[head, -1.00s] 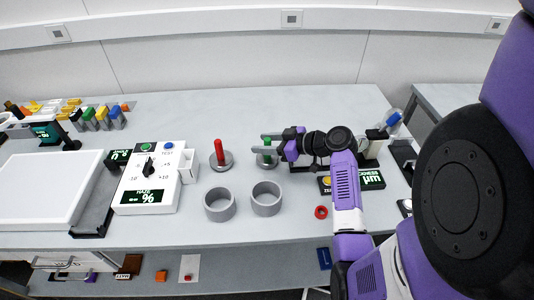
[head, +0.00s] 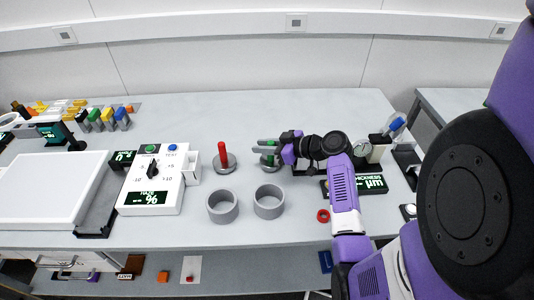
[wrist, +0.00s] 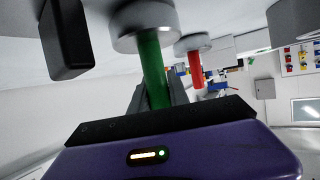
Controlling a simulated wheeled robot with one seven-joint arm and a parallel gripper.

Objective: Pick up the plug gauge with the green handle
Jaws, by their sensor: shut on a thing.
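The plug gauge with the green handle (head: 268,161) stands on the table, its grey disc base down, right of the plug gauge with the red handle (head: 223,157). My gripper (head: 266,147) reaches in from the right and is shut on the green handle. In the wrist view the green handle (wrist: 154,72) sits between my fingers, with its grey disc (wrist: 146,22) beyond them. The red-handled gauge (wrist: 195,66) also shows there, apart from my gripper. In the head view my fingers partly hide the green handle.
Two grey rings (head: 222,206) (head: 269,201) stand in front of the gauges. A white haze meter (head: 152,181) is to the left. The table behind the gauges is clear.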

